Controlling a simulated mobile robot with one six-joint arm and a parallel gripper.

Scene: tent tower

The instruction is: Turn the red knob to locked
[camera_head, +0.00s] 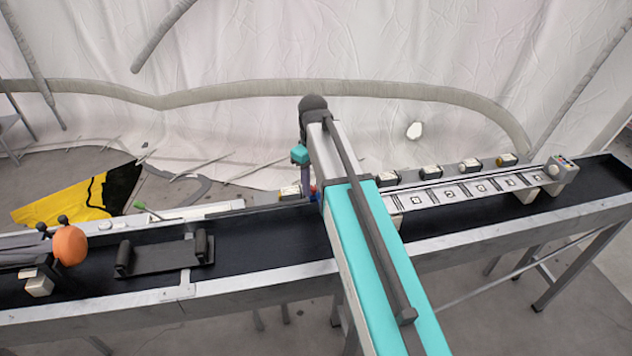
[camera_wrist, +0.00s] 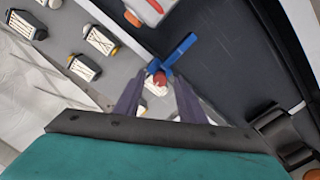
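A small round red knob (camera_wrist: 159,78) shows in the wrist view, with a white part below it and a blue bar (camera_wrist: 181,52) beside it. My gripper (camera_wrist: 158,88) has its two dark purple fingers apart, one on each side of the red knob in the picture. I see no clear contact, and I cannot tell how far the tips are from the knob. In the head view my gripper (camera_head: 305,182) points down over the far side of the black trough, and my arm hides much of this spot. A bit of blue and red (camera_head: 314,191) shows beside the fingers.
A black trough bench (camera_head: 470,222) runs across the head view. A white panel strip (camera_head: 465,190) lies right of my arm, with several small boxes behind it. An orange round thing (camera_head: 70,245) and a black plate (camera_head: 165,258) with two posts are at left.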

